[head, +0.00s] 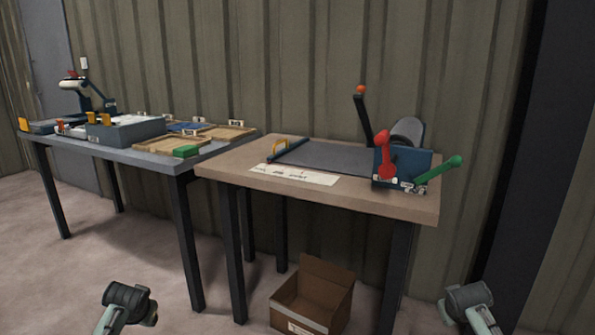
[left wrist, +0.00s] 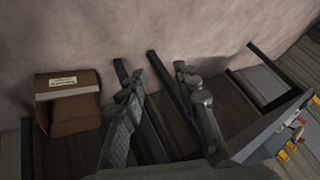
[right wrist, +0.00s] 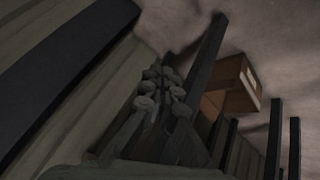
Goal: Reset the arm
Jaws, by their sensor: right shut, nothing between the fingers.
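My left gripper (left wrist: 158,78) shows in the left wrist view with its two fingers apart and nothing between them. My right gripper (right wrist: 160,85) shows in the right wrist view with its fingers together and empty. Both are clear of the tables and touch nothing that I can see. In the head view, parts of my arms rise at the bottom left and bottom right. On the right table, a blue machine (head: 408,166) has a red lever (head: 385,152) standing up, a green-handled lever (head: 440,171) slanting right, and a dark lever with an orange knob (head: 363,110) standing behind.
The brown-topped table (head: 230,167) bears a grey plate and a paper strip (head: 293,174). The grey table (head: 175,158) on the left bears trays, boxes and a small jointed device (head: 88,92). An open cardboard box (head: 310,297) stands on the floor below. The floor in front is clear.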

